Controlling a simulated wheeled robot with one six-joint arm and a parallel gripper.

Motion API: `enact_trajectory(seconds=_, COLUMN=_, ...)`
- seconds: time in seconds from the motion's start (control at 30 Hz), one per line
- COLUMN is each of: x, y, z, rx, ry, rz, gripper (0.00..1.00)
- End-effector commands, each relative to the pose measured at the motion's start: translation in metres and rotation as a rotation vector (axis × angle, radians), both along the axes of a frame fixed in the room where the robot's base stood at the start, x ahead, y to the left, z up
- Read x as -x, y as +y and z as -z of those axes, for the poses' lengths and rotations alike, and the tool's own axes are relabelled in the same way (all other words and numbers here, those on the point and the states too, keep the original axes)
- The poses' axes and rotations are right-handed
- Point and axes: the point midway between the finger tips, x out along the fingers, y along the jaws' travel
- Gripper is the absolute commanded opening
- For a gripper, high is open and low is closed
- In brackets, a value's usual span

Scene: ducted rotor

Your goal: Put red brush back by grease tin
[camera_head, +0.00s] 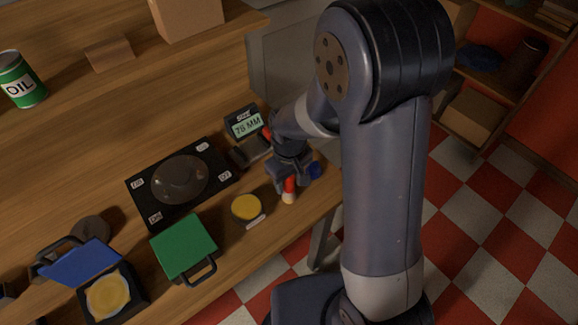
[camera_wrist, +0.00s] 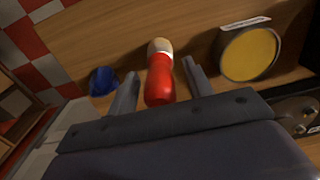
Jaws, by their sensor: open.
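The red brush (camera_head: 289,187) stands near the right front edge of the wooden bench, its pale end down in the head view. In the wrist view the red brush (camera_wrist: 160,80) lies between my two fingers, with gaps on both sides. My gripper (camera_head: 289,185) is open around it; its fingers also show in the wrist view (camera_wrist: 162,82). The grease tin (camera_head: 246,207), round with a yellow top, sits just left of the brush. It also shows in the wrist view (camera_wrist: 249,54), with a pale label beside it.
A blue item (camera_head: 315,170) is close to my gripper on the right. A black plate with a round dial (camera_head: 180,180), a display reading 76 MM (camera_head: 245,124) and a green box (camera_head: 184,246) stand nearby. The bench edge drops to a checkered floor (camera_head: 470,245).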

Motion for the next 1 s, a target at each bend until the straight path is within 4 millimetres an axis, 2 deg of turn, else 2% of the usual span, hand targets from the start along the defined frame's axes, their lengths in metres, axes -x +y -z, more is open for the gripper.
enact_trajectory(seconds=0.17, x=-0.001, y=0.0, z=-0.028, rx=-0.002, ry=-0.007, rz=0.0, gripper=0.48)
enact_trajectory(seconds=0.4, x=-0.002, y=0.0, z=-0.079, rx=-0.003, ry=-0.008, rz=0.0, gripper=0.48)
enact_trajectory(seconds=0.6, x=-0.001, y=0.0, z=-0.109, rx=-0.001, ry=-0.004, rz=0.0, gripper=0.48)
enact_trajectory(seconds=0.77, x=0.0, y=0.0, z=-0.119, rx=0.0, ry=-0.002, rz=0.0, gripper=0.48)
enact_trajectory(seconds=1.0, x=0.0, y=0.0, z=-0.12, rx=-0.001, ry=-0.001, rz=0.0, gripper=0.48)
